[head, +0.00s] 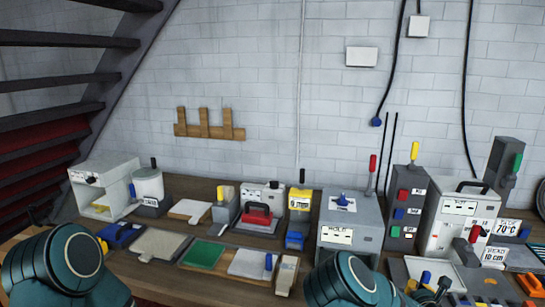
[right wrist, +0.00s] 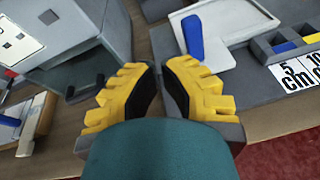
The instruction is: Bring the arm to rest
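My right gripper (right wrist: 158,70) shows in the right wrist view. Its yellow fingers with black pads come together at the tips, and I see nothing held between them. It is over the wooden bench, between a grey machine (right wrist: 75,25) and a white tray (right wrist: 243,25) with a blue handle (right wrist: 192,37). In the head view, my teal right arm rises at the bottom centre and hides part of the bench front. My teal left arm is at the lower left; its gripper cannot be made out.
The bench (head: 150,265) is crowded with boxes, a green pad (head: 203,255) and a grey control box (head: 350,220). Tall lever units (head: 408,205) stand at the right. A white brick wall is behind, dark stairs (head: 65,40) at the left. Red floor (right wrist: 285,155) shows before the bench.

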